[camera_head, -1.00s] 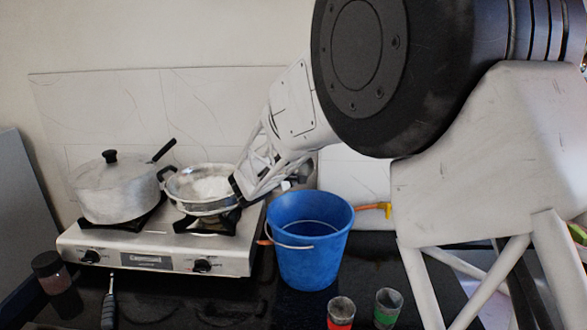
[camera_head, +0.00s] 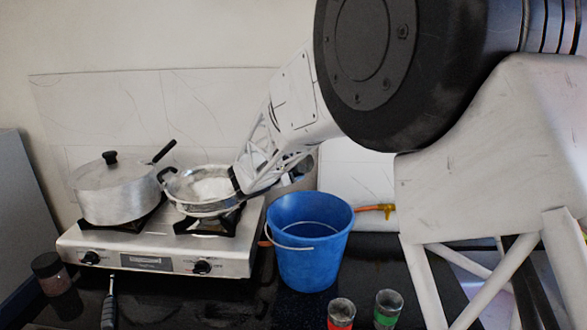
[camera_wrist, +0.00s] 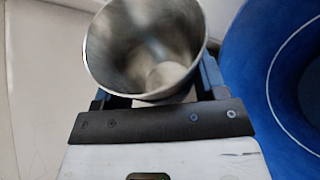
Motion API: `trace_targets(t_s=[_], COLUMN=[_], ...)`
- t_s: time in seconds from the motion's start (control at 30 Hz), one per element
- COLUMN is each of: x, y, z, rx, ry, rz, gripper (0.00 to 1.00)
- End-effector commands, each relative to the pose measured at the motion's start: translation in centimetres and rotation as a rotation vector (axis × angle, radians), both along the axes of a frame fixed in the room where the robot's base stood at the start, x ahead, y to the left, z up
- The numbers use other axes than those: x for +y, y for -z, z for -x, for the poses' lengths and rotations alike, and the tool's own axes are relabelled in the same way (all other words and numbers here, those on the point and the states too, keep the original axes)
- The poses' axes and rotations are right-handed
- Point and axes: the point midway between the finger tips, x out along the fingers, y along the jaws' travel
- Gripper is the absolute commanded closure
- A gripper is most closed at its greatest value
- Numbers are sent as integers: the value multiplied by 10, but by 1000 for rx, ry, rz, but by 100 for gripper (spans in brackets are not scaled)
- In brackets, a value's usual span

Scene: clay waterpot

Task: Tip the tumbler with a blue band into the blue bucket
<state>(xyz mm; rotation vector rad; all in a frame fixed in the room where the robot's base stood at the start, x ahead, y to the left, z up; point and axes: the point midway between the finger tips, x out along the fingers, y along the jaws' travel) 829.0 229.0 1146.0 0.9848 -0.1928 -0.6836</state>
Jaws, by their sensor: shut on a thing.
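The metal tumbler (camera_wrist: 145,50) is held in my gripper (camera_wrist: 154,88), which is shut on it. In the wrist view I look into its open mouth; a pale round patch shows at the bottom, and I cannot tell what it is. Its blue band is not clear to me. The blue bucket (camera_head: 309,265) stands on the dark counter, with its handle hanging at the left. In the wrist view the bucket (camera_wrist: 245,75) is close by on the right of the tumbler. In the head view my gripper is above and behind the bucket's back left rim, mostly hidden by my arm.
A gas stove (camera_head: 150,250) stands left of the bucket, with a lidded pot (camera_head: 115,193) and a pan (camera_head: 200,208). Two tumblers, red-banded (camera_head: 340,318) and green-banded (camera_head: 388,310), stand in front. A dark-lidded jar (camera_head: 50,272) is at the left.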

Motion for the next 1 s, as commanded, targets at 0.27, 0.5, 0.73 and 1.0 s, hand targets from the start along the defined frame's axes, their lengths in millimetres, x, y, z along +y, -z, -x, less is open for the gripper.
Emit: trace_targets(t_s=[0.27,0.5,0.73,1.0], x=[0,-1,-1,-1], y=[-1,-7,-11,-13], z=[0,1,2,2], rx=[14,80,156,191], ry=[0,0,1,0], rz=[9,45,91,110], gripper=[59,59,59,59])
